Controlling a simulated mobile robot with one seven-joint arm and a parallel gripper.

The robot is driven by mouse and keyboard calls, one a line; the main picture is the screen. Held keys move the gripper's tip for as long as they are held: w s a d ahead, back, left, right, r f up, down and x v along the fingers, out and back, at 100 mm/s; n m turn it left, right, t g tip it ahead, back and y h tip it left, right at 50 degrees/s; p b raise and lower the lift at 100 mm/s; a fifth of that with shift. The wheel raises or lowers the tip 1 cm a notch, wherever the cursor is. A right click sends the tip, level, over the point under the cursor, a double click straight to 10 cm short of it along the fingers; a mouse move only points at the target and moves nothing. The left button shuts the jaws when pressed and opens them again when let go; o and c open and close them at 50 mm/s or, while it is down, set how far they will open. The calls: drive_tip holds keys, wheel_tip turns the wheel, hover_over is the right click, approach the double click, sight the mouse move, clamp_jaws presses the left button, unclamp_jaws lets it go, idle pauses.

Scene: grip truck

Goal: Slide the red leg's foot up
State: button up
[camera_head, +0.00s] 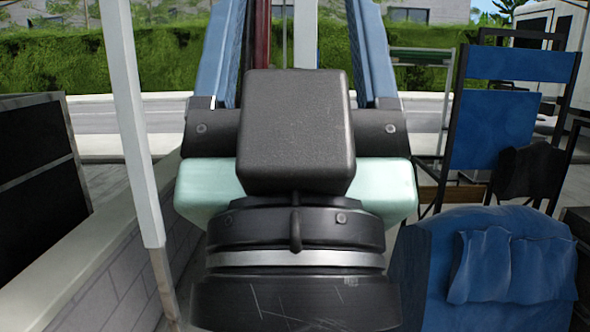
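A dark red upright pole, the red leg (262,38), shows as a narrow strip at the top, left of centre. Its lower part and its foot are hidden behind my gripper and wrist. My gripper (296,22) is seen from behind, with a black and mint-green body and two long blue fingers. The fingers stand wide apart and point away from me. The red strip appears between them in the picture, nearer the left finger. I cannot tell whether it is in reach. No contact with it shows.
A white pole (128,110) stands at left, by a low pale block wall (105,262) and a dark panel (38,180). Another white pole (305,32) shows between the fingers. Blue folding chairs (490,130) and a blue draped item (495,265) crowd the right. A hedge lies behind.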

wheel_tip(320, 180, up, 20)
drive_tip(key=p, duration=1.9)
wheel_tip(320, 180, down, 48)
drive_tip(key=s+d+b, duration=0.1)
drive_tip(key=b, duration=4.7)
drive_tip(key=shift+s+d, duration=0.2)
drive_tip(key=shift+d, duration=0.1)
drive_tip(key=shift+r, duration=0.1)
